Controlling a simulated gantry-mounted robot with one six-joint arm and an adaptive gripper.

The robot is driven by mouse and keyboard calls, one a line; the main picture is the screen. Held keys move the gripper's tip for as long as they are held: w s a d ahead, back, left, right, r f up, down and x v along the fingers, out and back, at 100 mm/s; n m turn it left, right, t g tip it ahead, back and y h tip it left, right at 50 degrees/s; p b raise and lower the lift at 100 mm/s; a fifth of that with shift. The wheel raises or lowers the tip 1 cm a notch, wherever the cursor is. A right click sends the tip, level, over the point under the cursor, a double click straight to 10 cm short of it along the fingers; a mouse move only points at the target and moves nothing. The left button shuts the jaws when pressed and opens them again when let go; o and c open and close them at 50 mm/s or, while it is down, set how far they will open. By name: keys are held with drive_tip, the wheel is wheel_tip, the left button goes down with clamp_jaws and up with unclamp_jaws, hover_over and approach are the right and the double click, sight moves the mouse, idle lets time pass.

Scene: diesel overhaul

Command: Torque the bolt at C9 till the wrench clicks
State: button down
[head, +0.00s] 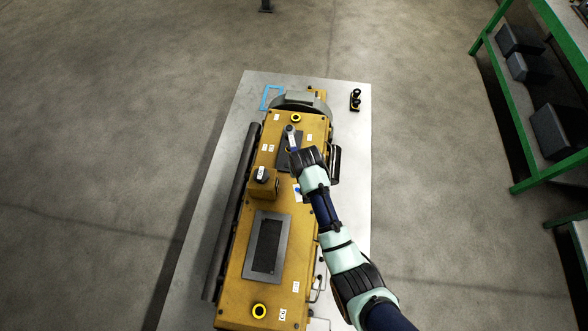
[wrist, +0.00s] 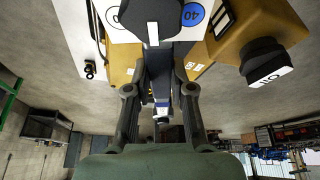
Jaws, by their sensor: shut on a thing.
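My gripper (head: 300,154) is shut on a dark wrench (head: 292,139) with a pale blue-white band, over the far half of the yellow engine (head: 232,290). The wrench reaches from the fingers toward the engine's far end. In the wrist view, my gripper (wrist: 160,95) has a finger on each side of the dark wrench (wrist: 159,70). The small white tags on the engine top are too small to read well, so I cannot tell which marks C9. I cannot see whether the wrench sits on a bolt.
The engine lies on a grey table (head: 350,130). A cap marked OIL (head: 262,174) stands up left of my gripper. A green shelf (head: 510,150) stands right.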

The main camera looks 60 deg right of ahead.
drive_tip(key=s+d+f+n+t+y+b, duration=0.1)
drive_tip(key=s+d+f+n+b, duration=0.2)
drive_tip(key=b, duration=0.4)
drive_tip(key=s+d+f+n+y+b, duration=0.1)
drive_tip(key=s+d+f+n+b, duration=0.2)
drive_tip(key=d+n+b, duration=0.2)
drive_tip(key=d+b, duration=0.2)
drive_tip(key=shift+s+f+t+b, duration=0.25)
drive_tip(key=shift+s+t+b, duration=0.1)
drive_tip(key=shift+t+b, duration=0.05)
drive_tip(key=shift+d+f, duration=0.1)
drive_tip(key=shift+f, duration=0.05)
wheel_tip(320, 180, down, 2)
drive_tip(key=shift+b, duration=0.5)
drive_tip(key=shift+w+a+p, duration=0.1)
drive_tip(key=shift+a+p, duration=0.25)
drive_tip(key=shift+p, duration=0.2)
drive_tip(key=shift+a, duration=0.1)
